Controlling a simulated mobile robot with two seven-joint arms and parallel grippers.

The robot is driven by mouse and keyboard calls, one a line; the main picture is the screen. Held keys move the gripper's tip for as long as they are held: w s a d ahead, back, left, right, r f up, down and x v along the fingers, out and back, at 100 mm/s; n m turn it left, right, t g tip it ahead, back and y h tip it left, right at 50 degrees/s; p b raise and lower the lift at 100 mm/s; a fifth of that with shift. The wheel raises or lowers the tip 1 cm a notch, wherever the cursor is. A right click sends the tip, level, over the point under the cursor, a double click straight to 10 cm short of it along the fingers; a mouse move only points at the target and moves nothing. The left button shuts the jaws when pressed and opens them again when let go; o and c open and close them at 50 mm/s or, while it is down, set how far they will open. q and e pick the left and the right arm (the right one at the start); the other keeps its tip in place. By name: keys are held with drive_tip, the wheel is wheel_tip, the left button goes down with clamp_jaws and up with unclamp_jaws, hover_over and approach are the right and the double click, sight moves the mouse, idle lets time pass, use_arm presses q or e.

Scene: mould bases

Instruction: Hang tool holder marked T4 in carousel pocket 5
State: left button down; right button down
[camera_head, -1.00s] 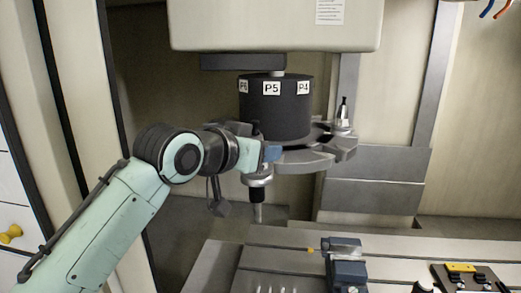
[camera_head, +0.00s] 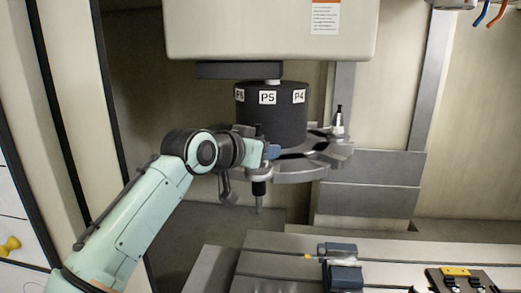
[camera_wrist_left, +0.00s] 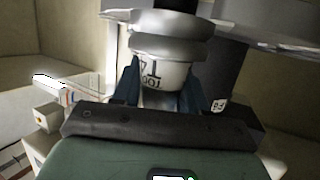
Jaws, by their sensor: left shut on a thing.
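My left gripper (camera_head: 271,151) is shut on the T4 tool holder (camera_head: 259,187), which hangs upright with its dark lower part and thin tool pointing down. In the left wrist view the holder (camera_wrist_left: 163,73) sits between the blue fingers (camera_wrist_left: 160,92), its pale band marked T4 upside down. The carousel has a black drum with labels P6, P5 (camera_head: 267,97) and P4, above a grey pocket disc (camera_head: 300,172). The holder is at the disc's front left edge, below the P5 label. The gripper hides pocket 5, so I cannot tell whether the holder touches it.
Another holder (camera_head: 338,122) stands in the disc on the right, by P4. The machine head (camera_head: 270,30) is above the carousel. Below lies a slotted table (camera_head: 400,275) with a blue-grey vise (camera_head: 342,270) and a black tray (camera_head: 462,275). A cabinet (camera_head: 12,225) is at left.

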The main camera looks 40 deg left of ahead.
use_arm(q)
drive_tip(key=shift+w+a+r, duration=0.3)
drive_tip(key=shift+w, duration=0.2)
drive_tip(key=w+a, duration=0.3)
drive_tip(key=w, duration=0.3)
drive_tip(key=shift+a+f, duration=0.2)
use_arm(e)
drive_tip(key=shift+w+r, duration=0.3)
drive_tip(key=shift+w, duration=0.2)
use_arm(q)
drive_tip(key=shift+w, duration=0.1)
drive_tip(key=shift+r, duration=0.15)
idle(0.4)
drive_tip(key=shift+f, duration=0.6)
use_arm(e)
drive_tip(key=shift+s+f, duration=0.35)
drive_tip(key=shift+s, duration=0.15)
idle(0.9)
